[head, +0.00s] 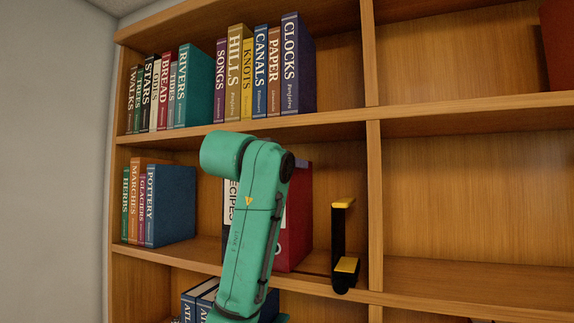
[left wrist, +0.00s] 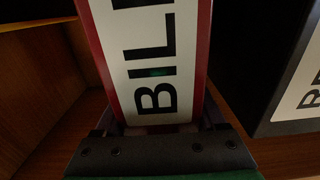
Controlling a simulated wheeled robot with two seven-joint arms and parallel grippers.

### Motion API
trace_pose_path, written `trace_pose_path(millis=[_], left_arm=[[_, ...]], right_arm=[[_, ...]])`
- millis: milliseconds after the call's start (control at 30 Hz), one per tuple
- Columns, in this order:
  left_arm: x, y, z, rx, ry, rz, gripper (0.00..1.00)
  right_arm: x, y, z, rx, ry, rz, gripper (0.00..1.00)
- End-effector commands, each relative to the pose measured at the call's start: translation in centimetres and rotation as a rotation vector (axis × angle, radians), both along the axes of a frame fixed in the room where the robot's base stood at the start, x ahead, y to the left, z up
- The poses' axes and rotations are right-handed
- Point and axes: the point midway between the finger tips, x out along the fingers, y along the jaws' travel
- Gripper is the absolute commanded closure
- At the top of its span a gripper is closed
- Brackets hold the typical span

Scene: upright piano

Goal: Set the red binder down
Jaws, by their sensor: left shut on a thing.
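The red binder (head: 297,232) stands upright on the middle shelf, partly hidden behind my green left arm. In the left wrist view its red spine (left wrist: 204,60) carries a white label (left wrist: 150,65) with the black letters "BIL". In the head view the gripper is hidden by my arm. Whether the binder's base touches the shelf board is hard to tell. My right gripper is in neither view.
A black binder labelled "RECIPES" (head: 231,205) stands left of the red one; a black binder (left wrist: 250,60) also shows close by in the wrist view. A black upright piece with yellow ends (head: 338,235) is between the red binder and the divider (head: 374,200). Books (head: 170,205) fill the shelf's left end.

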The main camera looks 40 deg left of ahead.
Motion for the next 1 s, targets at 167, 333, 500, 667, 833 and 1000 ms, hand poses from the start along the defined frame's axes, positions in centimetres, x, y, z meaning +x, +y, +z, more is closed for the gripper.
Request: trace_pose_path(millis=[167, 333, 500, 667, 833, 1000], left_arm=[[0.0, 0.0, -0.2, 0.000, 0.000, 0.000, 0.12], [0.0, 0.0, -0.2, 0.000, 0.000, 0.000, 0.00], [-0.2, -0.1, 0.0, 0.000, -0.001, 0.000, 0.00], [-2.5, -0.9, -0.4, 0.002, -0.005, -0.001, 0.00], [-6.4, -2.2, -0.5, 0.001, -0.006, -0.001, 0.00], [-9.6, -3.4, -0.3, 0.001, -0.005, -0.001, 0.00]], right_arm=[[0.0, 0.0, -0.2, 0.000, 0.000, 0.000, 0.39], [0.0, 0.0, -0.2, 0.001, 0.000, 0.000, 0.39], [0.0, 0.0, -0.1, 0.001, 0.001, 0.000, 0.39], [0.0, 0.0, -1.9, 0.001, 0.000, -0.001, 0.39], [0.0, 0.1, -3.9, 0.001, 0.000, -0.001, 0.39], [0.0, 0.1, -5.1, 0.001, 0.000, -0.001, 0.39]])
